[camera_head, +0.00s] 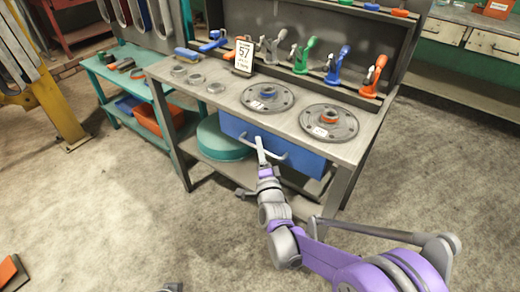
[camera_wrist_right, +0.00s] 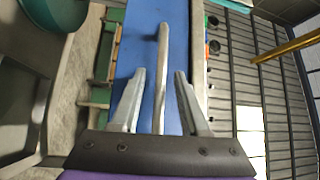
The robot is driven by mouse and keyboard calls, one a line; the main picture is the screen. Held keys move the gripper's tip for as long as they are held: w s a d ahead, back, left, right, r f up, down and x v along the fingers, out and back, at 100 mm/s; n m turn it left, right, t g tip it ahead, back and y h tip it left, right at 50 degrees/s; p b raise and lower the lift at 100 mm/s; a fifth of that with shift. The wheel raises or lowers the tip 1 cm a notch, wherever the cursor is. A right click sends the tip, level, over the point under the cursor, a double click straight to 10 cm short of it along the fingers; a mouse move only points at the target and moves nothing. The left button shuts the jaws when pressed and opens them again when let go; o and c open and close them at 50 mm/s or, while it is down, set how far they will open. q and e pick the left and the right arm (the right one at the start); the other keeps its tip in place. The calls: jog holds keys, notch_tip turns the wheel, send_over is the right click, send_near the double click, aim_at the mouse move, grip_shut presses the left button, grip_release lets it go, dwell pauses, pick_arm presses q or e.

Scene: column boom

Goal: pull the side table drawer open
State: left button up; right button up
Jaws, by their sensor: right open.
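The side table (camera_head: 215,103) has a blue drawer (camera_head: 305,160) under its grey top. The drawer front looks flush below the table edge, so the drawer appears shut. A pale bar handle (camera_head: 277,156) runs across the front. My right gripper (camera_head: 262,153) is at the handle. In the right wrist view the right gripper (camera_wrist_right: 160,98) is open, with the handle bar (camera_wrist_right: 163,60) between its two fingers and a gap on each side. The blue drawer front (camera_wrist_right: 141,60) is beyond. A small grey piece at the head view's bottom edge may be my left gripper (camera_head: 172,288); its jaws cannot be made out.
Two round flanged discs (camera_head: 267,97) (camera_head: 329,123), several rings and a sign (camera_head: 244,56) stand on the tabletop. Coloured clamps line its back. A teal drum (camera_head: 222,139) is on the lower shelf, left of the drawer. The floor (camera_head: 130,215) in front is mostly clear.

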jog(key=shift+c, duration=0.3)
grip_shut()
dwell(1.1)
